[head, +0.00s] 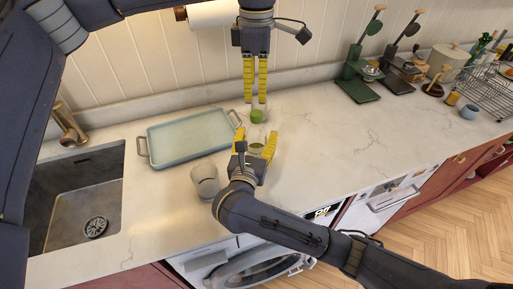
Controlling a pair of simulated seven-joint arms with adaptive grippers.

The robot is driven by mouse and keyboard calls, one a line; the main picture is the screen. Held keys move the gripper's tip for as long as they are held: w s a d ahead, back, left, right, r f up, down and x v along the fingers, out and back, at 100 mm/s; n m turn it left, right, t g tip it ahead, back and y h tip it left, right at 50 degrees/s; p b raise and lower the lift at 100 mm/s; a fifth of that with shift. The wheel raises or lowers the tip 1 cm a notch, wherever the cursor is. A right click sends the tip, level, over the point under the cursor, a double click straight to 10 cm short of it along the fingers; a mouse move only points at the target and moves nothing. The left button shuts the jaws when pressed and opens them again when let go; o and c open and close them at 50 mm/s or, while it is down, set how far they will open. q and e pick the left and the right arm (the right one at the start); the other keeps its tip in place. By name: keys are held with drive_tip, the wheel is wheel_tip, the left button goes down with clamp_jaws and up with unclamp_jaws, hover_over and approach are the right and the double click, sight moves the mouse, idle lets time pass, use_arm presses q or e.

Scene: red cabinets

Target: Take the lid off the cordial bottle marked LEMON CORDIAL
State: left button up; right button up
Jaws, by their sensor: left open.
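A small bright green piece (257,116), which looks like a lid or cap, shows just below the fingertips of my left gripper (256,101). My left gripper points down with its two yellow fingers apart. I cannot tell whether its tips touch the green piece. My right gripper (254,140) is lower in the picture, with its yellow fingers spread on both sides of a small greenish object (256,149). This object may be a bottle, partly hidden by the gripper. I cannot tell whether the fingers press on it. No LEMON CORDIAL marking is readable.
A pale blue tray (190,139) with handles lies left of the grippers. A clear glass vessel (205,180) stands close to my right gripper. The sink (77,190) is at the left. Green and dark stands (359,84) and a wire rack (487,92) are at the right. The counter between is clear.

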sight(257, 113)
clamp_jaws()
use_arm(q)
drive_tip(key=shift+m, duration=0.3)
drive_tip(key=m, duration=0.3)
drive_tip(key=shift+d, duration=0.1)
drive_tip(key=m, duration=0.4)
drive_tip(key=shift+m, duration=0.3)
drive_tip(key=m, duration=0.9)
drive_tip(key=shift+f+m, duration=0.3)
drive_tip(key=shift+m, duration=0.1)
drive_tip(key=shift+f, duration=3.7)
